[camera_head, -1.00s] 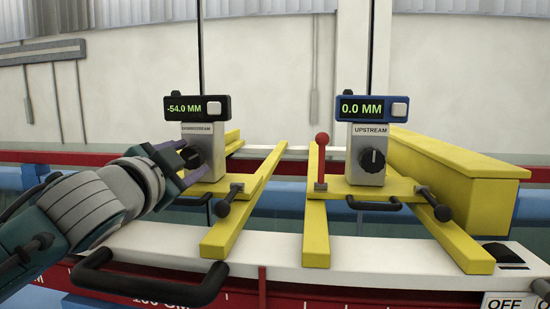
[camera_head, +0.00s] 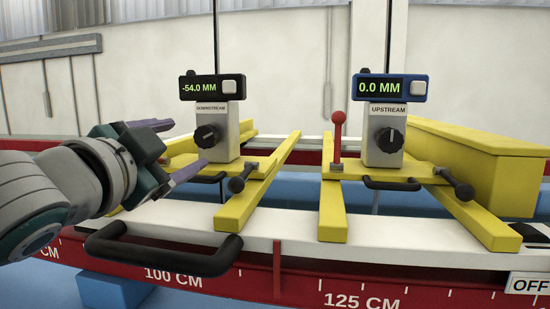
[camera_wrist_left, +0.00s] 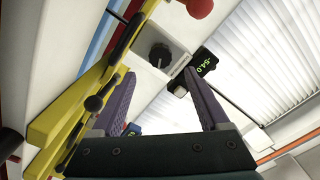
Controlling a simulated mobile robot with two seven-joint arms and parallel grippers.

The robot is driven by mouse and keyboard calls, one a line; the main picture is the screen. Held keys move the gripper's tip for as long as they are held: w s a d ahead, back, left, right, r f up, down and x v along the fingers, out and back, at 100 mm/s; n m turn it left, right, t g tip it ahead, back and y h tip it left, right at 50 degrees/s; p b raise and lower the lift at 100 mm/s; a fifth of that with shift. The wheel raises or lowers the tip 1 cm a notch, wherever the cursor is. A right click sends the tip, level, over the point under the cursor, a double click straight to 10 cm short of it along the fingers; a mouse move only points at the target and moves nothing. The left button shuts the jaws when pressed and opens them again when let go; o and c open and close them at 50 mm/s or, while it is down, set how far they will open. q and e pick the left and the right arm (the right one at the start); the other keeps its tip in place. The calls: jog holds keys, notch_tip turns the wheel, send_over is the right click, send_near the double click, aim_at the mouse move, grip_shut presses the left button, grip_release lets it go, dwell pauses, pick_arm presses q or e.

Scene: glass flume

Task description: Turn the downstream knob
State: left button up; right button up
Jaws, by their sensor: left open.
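The downstream knob (camera_head: 206,136) is a black dial on the white box labelled DOWNSTREAM (camera_head: 222,122). The black display (camera_head: 212,88) above it reads -54.0 MM in green. My left gripper (camera_head: 182,147) is open and empty, its two purple-grey fingers apart, just left of the knob and clear of it. In the left wrist view, the knob (camera_wrist_left: 160,56) shows between and beyond the open fingers (camera_wrist_left: 157,73), with the display (camera_wrist_left: 204,63) beside it. My right gripper is out of view.
The upstream box (camera_head: 385,140) with its own knob and a 0.0 MM display stands to the right. A red-balled lever (camera_head: 338,130) stands between the boxes. Yellow rails (camera_head: 255,190), a black clamp knob (camera_head: 238,184) and a black handle (camera_head: 165,255) lie close in front.

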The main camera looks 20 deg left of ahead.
aim_at(204, 138)
pick_arm(q)
jog(key=shift+b+v, duration=0.3)
jog(key=shift+v, duration=0.9)
dwell(0.3)
jog(key=m+p, duration=0.1)
jog(key=m, duration=0.2)
jog(key=m+p, duration=0.2)
jog(key=m, duration=0.1)
jog(key=r+m+p, duration=0.1)
jog(key=m, duration=0.1)
jog(key=shift+w+a+m+y, duration=0.25)
jog(key=shift+m+y, duration=0.05)
jog(key=shift+m, duration=0.1)
jog(key=m+p, duration=0.2)
jog(key=m, duration=0.4)
jog(key=m+p, duration=0.2)
jog(key=m, duration=0.3)
jog(key=shift+f+m, duration=0.25)
jog(key=shift+m, duration=0.15)
jog(key=m, duration=0.3)
jog(key=shift+d+f+p, duration=0.1)
jog(key=shift+f+p, duration=0.1)
jog(key=shift+p, duration=0.15)
jog(key=shift+w, duration=0.25)
jog(key=p+x, duration=0.1)
jog(key=x, duration=0.6)
jog(key=shift+w+f, duration=0.15)
jog(key=shift+w, duration=0.25)
jog(key=shift+x, duration=0.8)
